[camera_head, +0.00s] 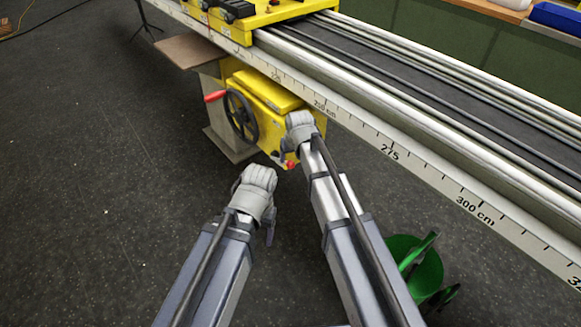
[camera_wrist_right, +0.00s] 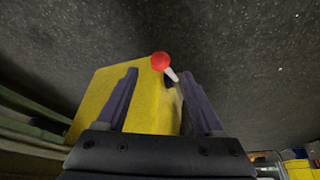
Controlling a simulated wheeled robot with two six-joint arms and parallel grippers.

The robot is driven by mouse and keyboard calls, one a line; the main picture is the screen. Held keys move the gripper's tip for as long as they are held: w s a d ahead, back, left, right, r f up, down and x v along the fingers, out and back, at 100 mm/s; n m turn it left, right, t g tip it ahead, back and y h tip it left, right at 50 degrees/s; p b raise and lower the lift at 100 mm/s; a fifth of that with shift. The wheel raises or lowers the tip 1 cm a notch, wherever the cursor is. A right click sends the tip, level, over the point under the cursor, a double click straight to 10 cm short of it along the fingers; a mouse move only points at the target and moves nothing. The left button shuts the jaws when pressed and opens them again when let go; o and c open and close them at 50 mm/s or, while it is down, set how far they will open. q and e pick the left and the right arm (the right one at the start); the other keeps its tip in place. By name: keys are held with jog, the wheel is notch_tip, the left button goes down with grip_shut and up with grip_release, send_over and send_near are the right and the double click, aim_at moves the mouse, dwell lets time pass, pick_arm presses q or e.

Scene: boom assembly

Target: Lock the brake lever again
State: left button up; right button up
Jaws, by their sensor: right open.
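The brake lever, a red ball knob on a short white stem (camera_wrist_right: 161,61), sticks out from the yellow box in the right wrist view. In the head view its red knob (camera_head: 291,165) shows low on the box, just below my right gripper (camera_head: 292,148). In the wrist view my right gripper (camera_wrist_right: 160,76) is open, with one dark finger on each side of the lever's line; the knob is beyond the fingertips. I see no contact. My left gripper (camera_head: 258,195) hangs over the floor, left of the lever and away from it; its fingers are mostly hidden.
The yellow box (camera_head: 262,95) carries a black handwheel (camera_head: 241,117) with a red handle (camera_head: 215,97), left of my right gripper. A long rail with a centimetre scale (camera_head: 390,153) runs above. A green container (camera_head: 424,268) stands at lower right.

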aim_at(291, 163)
jog(key=b+x, duration=0.6)
jog(key=x, duration=0.1)
jog(key=shift+w+f+b, duration=0.1)
jog(key=shift+f+b, duration=0.25)
jog(key=shift+c, duration=0.3)
grip_shut()
dwell(0.8)
